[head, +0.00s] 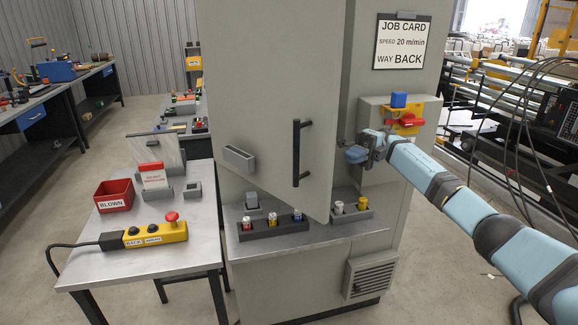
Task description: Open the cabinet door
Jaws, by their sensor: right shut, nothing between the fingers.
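The grey cabinet door (262,80) fills the middle of the head view. Its lower edge slants and its free right edge stands out over the ledge, so it looks swung partly outward; how far, I cannot tell. A black vertical bar handle (296,153) is on its face near the right edge. My right gripper (358,152) is shut and empty. It is to the right of the door's free edge, apart from the handle, in front of the grey switch box (385,170) with a red and yellow rotary switch (407,121). My left gripper is not in view.
Fuse racks (272,228) stand on the ledge below the door. A job card (398,44) hangs at upper right. At left, a table (205,236) holds a yellow pendant (156,235) and red bin (114,194). Cables and machinery stand at far right.

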